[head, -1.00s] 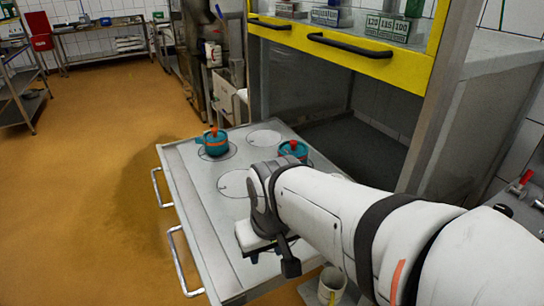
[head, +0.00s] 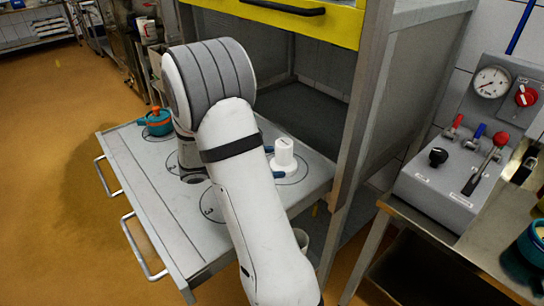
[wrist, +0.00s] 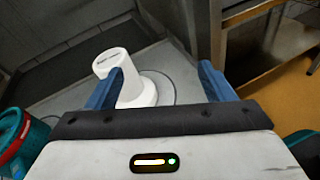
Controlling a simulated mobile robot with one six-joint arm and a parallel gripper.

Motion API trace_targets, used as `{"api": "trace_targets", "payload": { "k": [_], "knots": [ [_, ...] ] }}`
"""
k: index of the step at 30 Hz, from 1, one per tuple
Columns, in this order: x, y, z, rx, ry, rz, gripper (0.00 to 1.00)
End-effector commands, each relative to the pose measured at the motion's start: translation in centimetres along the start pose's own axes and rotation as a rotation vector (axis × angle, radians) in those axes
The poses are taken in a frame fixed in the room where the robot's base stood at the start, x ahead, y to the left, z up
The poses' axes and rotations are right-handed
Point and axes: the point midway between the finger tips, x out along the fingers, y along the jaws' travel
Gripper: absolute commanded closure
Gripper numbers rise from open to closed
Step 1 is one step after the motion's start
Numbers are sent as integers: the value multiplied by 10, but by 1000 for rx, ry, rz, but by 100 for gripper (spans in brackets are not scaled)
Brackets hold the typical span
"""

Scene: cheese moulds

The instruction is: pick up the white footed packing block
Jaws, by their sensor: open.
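The white footed packing block (head: 284,158) stands upright on the grey worktop (head: 130,160), at its right side in the head view. It has a wide round foot and a narrower upper part. In the wrist view the block (wrist: 138,90) is left of centre, partly covered by the left blue finger. My gripper (wrist: 160,72) is open, its two blue fingers wide apart; the right finger is clear of the block. In the head view my gripper (head: 273,162) is mostly hidden by my arm, with blue fingertips showing at the block's left side. I cannot tell whether a finger touches it.
A teal pot (head: 157,121) with an orange knob stands at the worktop's far left. A metal frame with a yellow front (head: 310,20) rises behind. A control panel (head: 470,150) is at the right. A teal item (wrist: 20,145) is at the left edge of the wrist view.

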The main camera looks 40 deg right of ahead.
Motion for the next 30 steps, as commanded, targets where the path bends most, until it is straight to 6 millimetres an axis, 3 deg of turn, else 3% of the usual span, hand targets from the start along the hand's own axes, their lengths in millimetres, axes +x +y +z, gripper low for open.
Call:
{"api": "trace_targets", "payload": {
  "k": [3, 9, 30],
  "knots": [
    [6, 26, -20, -109, -115, 92, 24],
    [9, 49, -35, -191, -211, 175, 24],
    [83, 70, -23, -198, -220, 183, 24]
  ]
}}
